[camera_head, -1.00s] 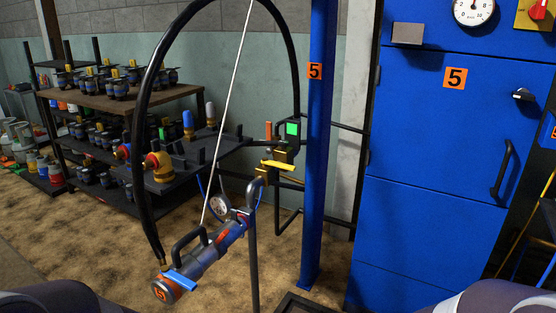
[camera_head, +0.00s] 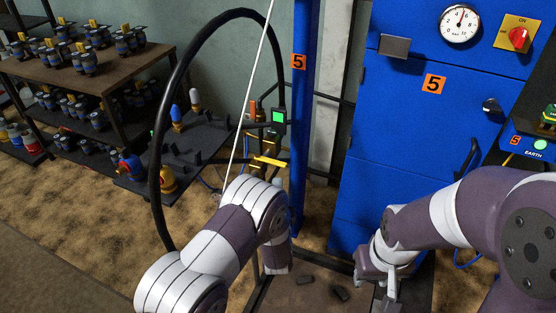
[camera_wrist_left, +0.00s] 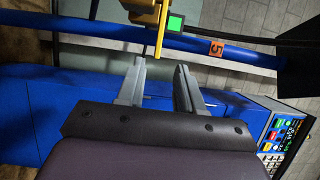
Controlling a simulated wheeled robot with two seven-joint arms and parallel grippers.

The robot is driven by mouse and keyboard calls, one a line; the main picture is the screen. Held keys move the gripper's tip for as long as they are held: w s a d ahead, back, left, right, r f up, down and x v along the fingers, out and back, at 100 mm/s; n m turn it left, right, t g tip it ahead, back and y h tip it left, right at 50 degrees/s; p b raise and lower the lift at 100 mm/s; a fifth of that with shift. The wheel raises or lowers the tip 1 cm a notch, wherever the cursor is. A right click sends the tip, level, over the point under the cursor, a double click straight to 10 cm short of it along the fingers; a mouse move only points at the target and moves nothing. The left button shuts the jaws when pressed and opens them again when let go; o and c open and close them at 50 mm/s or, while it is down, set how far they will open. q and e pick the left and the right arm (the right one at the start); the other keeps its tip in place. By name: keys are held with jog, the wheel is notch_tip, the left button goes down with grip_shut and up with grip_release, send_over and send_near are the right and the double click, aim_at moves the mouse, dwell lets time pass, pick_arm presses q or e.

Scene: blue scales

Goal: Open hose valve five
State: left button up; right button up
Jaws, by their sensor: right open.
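The number 5 hose valve's yellow lever (camera_head: 268,162) shows in the head view beside the blue post, below a box with a lit green screen (camera_head: 278,116). In the left wrist view a yellow valve part (camera_wrist_left: 146,14) is at the top edge, beyond my left fingertips and apart from them; the green screen (camera_wrist_left: 175,23) is next to it. My left gripper (camera_wrist_left: 160,68) is open and empty; my own arm hides its fingers in the head view. My right gripper (camera_head: 385,275) is open low in front of the blue cabinet.
The blue post with its orange 5 tag (camera_head: 298,62) stands just right of the valve. A black hose (camera_head: 160,150) arcs at the left. The blue cabinet (camera_head: 400,140) is at the right, and shelves of couplings (camera_head: 70,80) are at the left.

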aim_at(277, 165)
pick_arm(q)
jog(key=w+b, duration=0.1)
jog(key=w, duration=1)
jog(key=shift+w+a+f+b, duration=0.1)
jog(key=shift+w+b, duration=0.2)
jog(key=shift+w, duration=0.1)
grip_shut()
